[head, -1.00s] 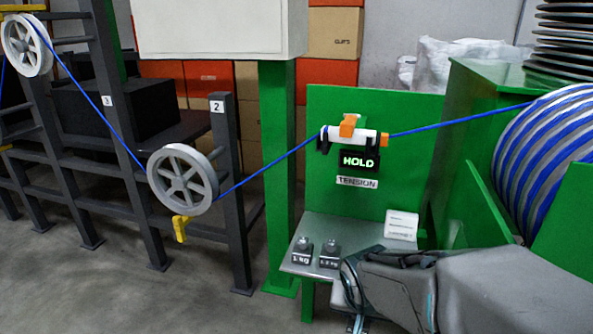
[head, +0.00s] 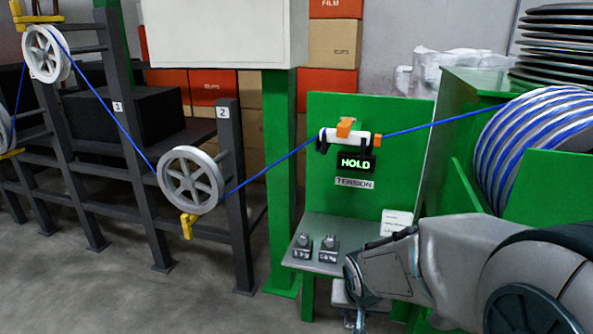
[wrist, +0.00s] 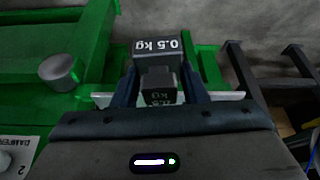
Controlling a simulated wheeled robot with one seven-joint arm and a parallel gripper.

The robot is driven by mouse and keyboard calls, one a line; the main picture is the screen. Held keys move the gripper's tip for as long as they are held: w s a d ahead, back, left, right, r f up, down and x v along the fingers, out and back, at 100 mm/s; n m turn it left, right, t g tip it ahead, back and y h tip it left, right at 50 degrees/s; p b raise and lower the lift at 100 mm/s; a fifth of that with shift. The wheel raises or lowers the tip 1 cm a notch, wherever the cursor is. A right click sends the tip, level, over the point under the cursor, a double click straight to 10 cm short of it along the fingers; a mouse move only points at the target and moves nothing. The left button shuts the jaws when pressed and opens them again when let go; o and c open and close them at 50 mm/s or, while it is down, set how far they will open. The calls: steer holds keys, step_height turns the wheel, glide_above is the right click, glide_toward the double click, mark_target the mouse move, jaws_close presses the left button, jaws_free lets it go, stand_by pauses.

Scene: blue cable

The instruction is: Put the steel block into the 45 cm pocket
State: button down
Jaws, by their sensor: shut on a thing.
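My gripper (wrist: 160,90) is shut on a dark steel block (wrist: 157,50) marked 0.5 kg, with a finger on each side of its smaller upper part. In the wrist view the block hangs beside green structure, with grey floor beyond. In the head view my gripper (head: 354,316) is low, in front of the steel shelf (head: 320,226), and the held block cannot be made out there. Two other weights, the left weight (head: 302,248) marked 1 kg and the right weight (head: 328,250), stand on the shelf. I cannot identify the 45 cm pocket in either view.
A blue cable (head: 270,167) runs from the drum (head: 540,135) through the tension gauge (head: 350,137) to the pulley (head: 190,180) and rack. A green panel (head: 400,125) stands behind the shelf. In the wrist view, a grey cylinder (wrist: 57,70) sits left. Floor in front is open.

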steer(key=w+d+f+n+p, duration=0.1)
steer(key=w+d+f+n, duration=0.1)
steer(key=w+f, duration=0.5)
step_height(320, 180, up, 17)
steer(key=p, duration=2.5)
steer(key=shift+s+y, duration=0.25)
steer(key=shift+y, duration=0.05)
steer(key=shift+d+r, duration=0.1)
steer(key=shift+r, duration=0.05)
